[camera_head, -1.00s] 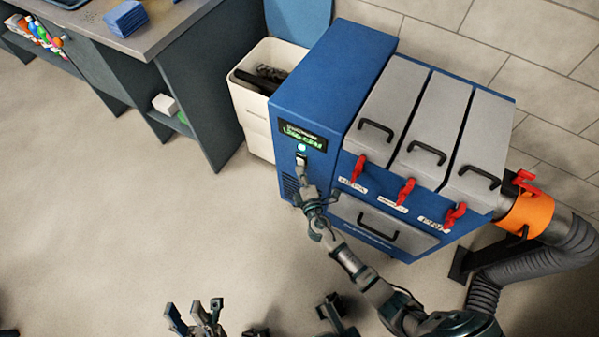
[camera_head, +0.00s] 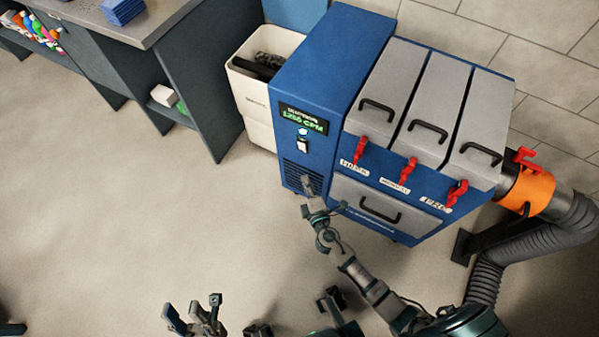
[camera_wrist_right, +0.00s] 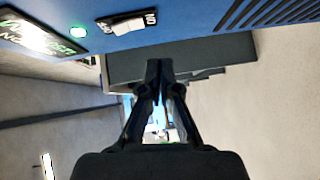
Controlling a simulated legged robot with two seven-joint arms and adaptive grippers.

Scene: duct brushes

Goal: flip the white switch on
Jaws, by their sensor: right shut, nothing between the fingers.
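The white switch (camera_head: 302,146) sits on the blue machine's front (camera_head: 318,166), under a lit green display (camera_head: 303,119) and a glowing round light (camera_head: 303,132). In the right wrist view the switch (camera_wrist_right: 128,25) is at the top, between ON and NO-like lettering too small to read surely. My right gripper (camera_head: 306,183) is below the switch, apart from it, in front of the vent slots. Its fingers (camera_wrist_right: 166,66) are together and empty. My left gripper (camera_head: 194,308) is at the bottom of the head view, fingers spread, holding nothing visible.
Red-handled levers (camera_head: 409,170) and grey lids with black handles (camera_head: 428,130) are right of the switch. An orange collar (camera_head: 532,190) and grey hose (camera_head: 553,244) stand further right. A white bin (camera_head: 252,97) is left of the machine. The floor in front is clear.

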